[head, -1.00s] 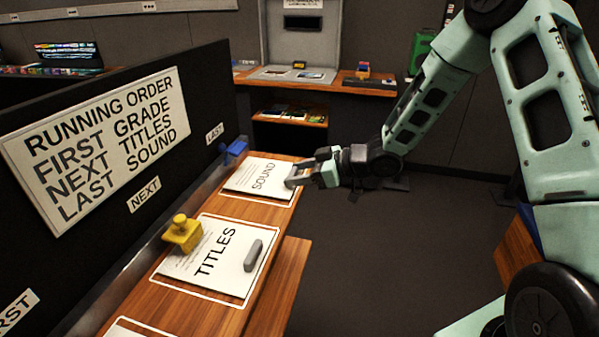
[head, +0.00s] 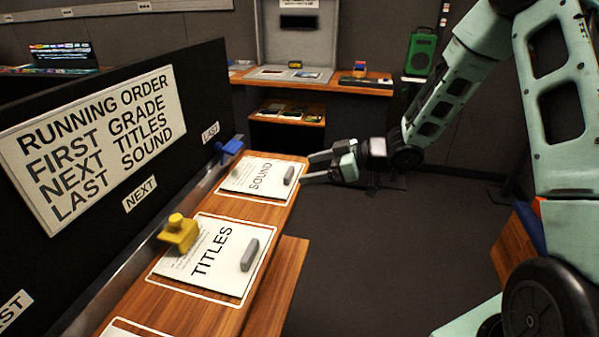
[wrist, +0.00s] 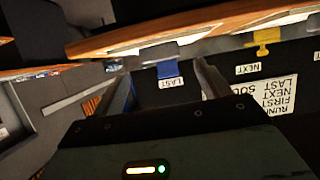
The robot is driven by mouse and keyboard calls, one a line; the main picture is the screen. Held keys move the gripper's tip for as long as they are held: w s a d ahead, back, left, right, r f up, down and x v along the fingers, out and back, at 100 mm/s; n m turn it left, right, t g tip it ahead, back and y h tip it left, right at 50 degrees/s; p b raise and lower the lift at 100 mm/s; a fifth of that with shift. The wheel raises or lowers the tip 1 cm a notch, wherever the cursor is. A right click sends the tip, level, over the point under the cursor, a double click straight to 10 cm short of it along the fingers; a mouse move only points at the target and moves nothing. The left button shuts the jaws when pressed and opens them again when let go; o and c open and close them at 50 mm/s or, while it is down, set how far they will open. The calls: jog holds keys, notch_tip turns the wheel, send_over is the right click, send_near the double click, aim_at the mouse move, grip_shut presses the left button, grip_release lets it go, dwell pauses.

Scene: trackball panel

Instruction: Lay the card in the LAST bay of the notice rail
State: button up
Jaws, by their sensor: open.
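The SOUND card (head: 262,176) lies flat in the LAST bay of the notice rail (head: 150,297), inside the white outline, with its grey grip (head: 289,175) showing. The blue clip (head: 230,150) and the LAST label (head: 211,132) are behind it. My gripper (head: 306,168) is open and empty, just right of the card and apart from the grip. In the wrist view its two fingers (wrist: 160,85) are spread, with the blue clip (wrist: 167,68) and LAST label beyond them. The TITLES card (head: 208,255) lies in the NEXT bay by the yellow clip (head: 179,232).
The RUNNING ORDER sign (head: 95,150) hangs on the dark panel left of the rail. A wooden counter (head: 340,85) with several items stands at the back, with a green case (head: 420,52) beside it. The floor (head: 400,260) right of the rail is clear.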

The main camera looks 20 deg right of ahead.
jog(key=v, duration=0.7)
jog(key=s+a+r+m+h, duration=0.1)
jog(key=s+a+m+h, duration=0.1)
jog(key=a+h, duration=0.7)
jog(key=s+a+g, duration=0.4)
jog(key=s, duration=0.9)
jog(key=s+a+r+m+g+h, duration=0.1)
jog(key=s+a+g, duration=0.3)
jog(key=s, duration=1)
jog(key=shift+a, duration=0.35)
jog(key=shift+r, duration=0.1)
